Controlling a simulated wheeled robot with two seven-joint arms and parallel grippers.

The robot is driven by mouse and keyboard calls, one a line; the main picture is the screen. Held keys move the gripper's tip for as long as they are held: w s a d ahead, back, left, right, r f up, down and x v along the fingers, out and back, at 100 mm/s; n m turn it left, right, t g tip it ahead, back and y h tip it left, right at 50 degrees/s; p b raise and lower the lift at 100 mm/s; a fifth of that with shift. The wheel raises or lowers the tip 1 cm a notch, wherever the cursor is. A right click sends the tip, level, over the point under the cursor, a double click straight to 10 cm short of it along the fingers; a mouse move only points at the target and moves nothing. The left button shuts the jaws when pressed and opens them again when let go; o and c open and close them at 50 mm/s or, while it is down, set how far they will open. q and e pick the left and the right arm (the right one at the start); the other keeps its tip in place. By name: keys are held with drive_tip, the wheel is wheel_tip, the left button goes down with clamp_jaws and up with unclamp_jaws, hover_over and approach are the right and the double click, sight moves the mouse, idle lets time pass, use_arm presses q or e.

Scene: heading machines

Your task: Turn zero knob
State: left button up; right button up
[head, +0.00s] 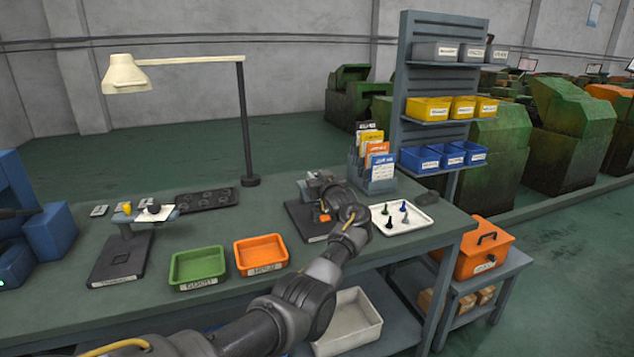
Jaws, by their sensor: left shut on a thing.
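My left arm reaches in from the bottom and ends at a small dark instrument (306,222) on a black base near the right part of the workbench. My left gripper (322,192) is at the upper part of this instrument, shut on a small part there, which I take to be the zero knob. The knob itself is hidden by the gripper and wrist. A bit of orange shows on the instrument just below the gripper. My right gripper is not in view.
A green tray (198,281) and an orange tray (262,268) lie left of the instrument. A white tray (424,224) with small coloured pieces lies right. A binder rack (372,183) stands behind. A lamp (248,150) and a scale (120,275) stand left.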

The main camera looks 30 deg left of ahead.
use_arm(q)
drive_tip(key=o, duration=1)
drive_tip(key=shift+c, duration=0.2)
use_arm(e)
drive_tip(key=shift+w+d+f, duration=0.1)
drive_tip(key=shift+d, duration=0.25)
use_arm(q)
drive_tip(key=shift+d, duration=0.1)
drive_tip(key=shift+s+d, duration=0.15)
drive_tip(key=shift+d, duration=0.1)
drive_tip(key=b+v, duration=0.1)
drive_tip(key=v, duration=0.9)
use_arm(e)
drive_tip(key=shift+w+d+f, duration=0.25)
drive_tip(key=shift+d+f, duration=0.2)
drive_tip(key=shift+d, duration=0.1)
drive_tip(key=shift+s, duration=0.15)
use_arm(q)
drive_tip(key=shift+d, duration=0.1)
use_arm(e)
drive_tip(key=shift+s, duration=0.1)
